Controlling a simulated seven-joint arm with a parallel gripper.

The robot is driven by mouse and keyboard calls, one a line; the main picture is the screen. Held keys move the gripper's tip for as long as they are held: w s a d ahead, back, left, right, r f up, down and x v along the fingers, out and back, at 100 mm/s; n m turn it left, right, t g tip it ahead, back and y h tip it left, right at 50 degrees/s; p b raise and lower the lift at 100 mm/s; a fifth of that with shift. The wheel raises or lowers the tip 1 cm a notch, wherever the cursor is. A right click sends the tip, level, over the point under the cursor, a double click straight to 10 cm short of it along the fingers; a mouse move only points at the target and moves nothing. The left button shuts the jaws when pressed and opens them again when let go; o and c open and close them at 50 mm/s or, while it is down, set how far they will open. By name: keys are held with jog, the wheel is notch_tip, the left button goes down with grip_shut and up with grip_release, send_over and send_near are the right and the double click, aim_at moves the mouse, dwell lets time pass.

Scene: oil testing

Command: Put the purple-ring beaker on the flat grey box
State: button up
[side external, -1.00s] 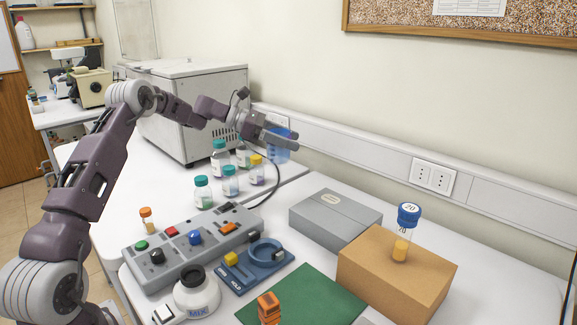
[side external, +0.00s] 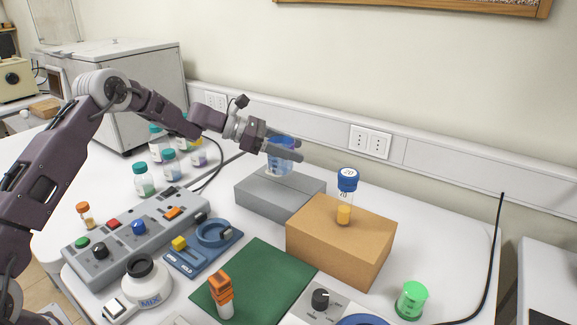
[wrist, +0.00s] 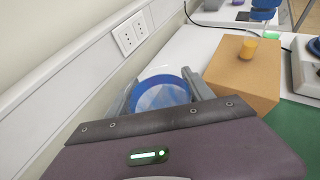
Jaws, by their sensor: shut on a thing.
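A clear beaker with a blue-looking rim (side external: 281,163) is between the fingers of my gripper (side external: 285,149), which is shut on it. I see no purple ring. In the wrist view the beaker's blue rim (wrist: 163,93) faces the camera, and my gripper (wrist: 165,92) shows at both its sides. The flat grey box (side external: 280,200) lies directly below the beaker in the side view. The beaker is upright and low over the box's top; I cannot tell whether its base touches. The fingers hide part of the beaker.
A brown box (side external: 335,235) with a blue-capped vial (side external: 345,205) stands right of the grey box. A grey button panel (side external: 135,235), a blue holder (side external: 203,250) and a green mat (side external: 255,280) lie in front. Several bottles (side external: 145,180) stand left. The wall is behind.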

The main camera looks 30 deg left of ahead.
aim_at(291, 162)
jog(key=shift+f, duration=1.9)
jog(key=shift+f, duration=0.1)
jog(key=o, duration=1.4)
